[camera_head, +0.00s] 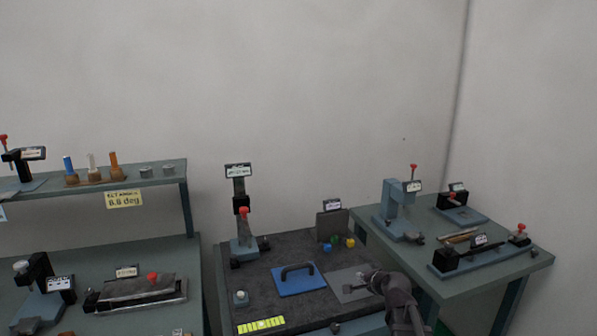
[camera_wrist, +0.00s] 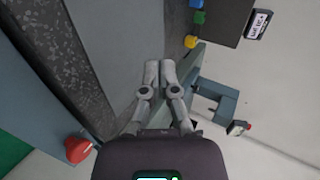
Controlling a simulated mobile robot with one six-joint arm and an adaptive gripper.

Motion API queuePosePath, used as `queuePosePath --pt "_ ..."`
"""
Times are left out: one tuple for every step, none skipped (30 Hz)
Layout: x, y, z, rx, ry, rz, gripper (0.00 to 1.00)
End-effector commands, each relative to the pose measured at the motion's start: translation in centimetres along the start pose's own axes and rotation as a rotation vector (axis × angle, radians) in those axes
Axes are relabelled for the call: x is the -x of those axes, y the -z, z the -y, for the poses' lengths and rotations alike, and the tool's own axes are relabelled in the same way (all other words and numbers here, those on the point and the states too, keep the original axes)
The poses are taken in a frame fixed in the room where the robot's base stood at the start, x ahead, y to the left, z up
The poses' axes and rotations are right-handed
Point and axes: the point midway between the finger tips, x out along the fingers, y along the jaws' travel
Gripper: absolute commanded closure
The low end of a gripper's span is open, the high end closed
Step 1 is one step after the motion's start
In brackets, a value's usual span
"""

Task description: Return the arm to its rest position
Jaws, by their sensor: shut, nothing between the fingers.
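My gripper (camera_wrist: 158,72) is shut with its two fingertips together and nothing between them. In the head view my gripper (camera_head: 372,279) shows at the lower right of the dark work surface, above a grey plate (camera_head: 347,284). My dark arm comes up from the bottom edge there. I cannot tell whether the fingertips touch the plate.
A blue plate with a black handle (camera_head: 299,281) lies left of my gripper. Small coloured knobs (camera_head: 336,241) stand behind it. A height gauge (camera_head: 242,225) stands at the back left. A right bench (camera_head: 510,262) carries several instruments, including a blue-grey stand (camera_head: 392,205).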

Motion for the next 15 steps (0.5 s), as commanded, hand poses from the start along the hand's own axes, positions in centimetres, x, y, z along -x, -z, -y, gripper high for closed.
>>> queuePosePath --pt "0.2 -0.4 -0.1 0.021 -0.013 0.007 1.0" --pt "0.2 -0.5 -0.3 0.033 -0.021 0.012 1.0" --pt "0.3 -0.8 -0.5 0.053 -0.035 0.019 1.0" --pt "0.4 -1.0 -0.7 0.068 -0.045 0.024 1.0" --pt "0.5 -1.2 -0.8 0.083 -0.055 0.029 1.0" --pt "0.6 -1.5 -1.1 0.101 -0.068 0.037 1.0" --pt "0.7 -1.8 -1.2 0.122 -0.081 0.044 1.0" --pt "0.8 -2.0 -1.5 0.141 -0.094 0.051 1.0" --pt "1.0 -2.4 -1.8 0.164 -0.11 0.06 1.0" --pt "1.1 -2.7 -2.0 0.189 -0.127 0.07 1.0" --pt "1.3 -3.0 -2.3 0.211 -0.143 0.078 1.0" --pt "1.6 -3.3 -2.7 0.243 -0.165 0.091 1.0" --pt "1.8 -3.6 -3.0 0.269 -0.183 0.101 1.0" --pt "2.0 -3.9 -3.4 0.295 -0.201 0.112 1.0" --pt "2.4 -4.3 -3.9 0.334 -0.229 0.129 1.0"
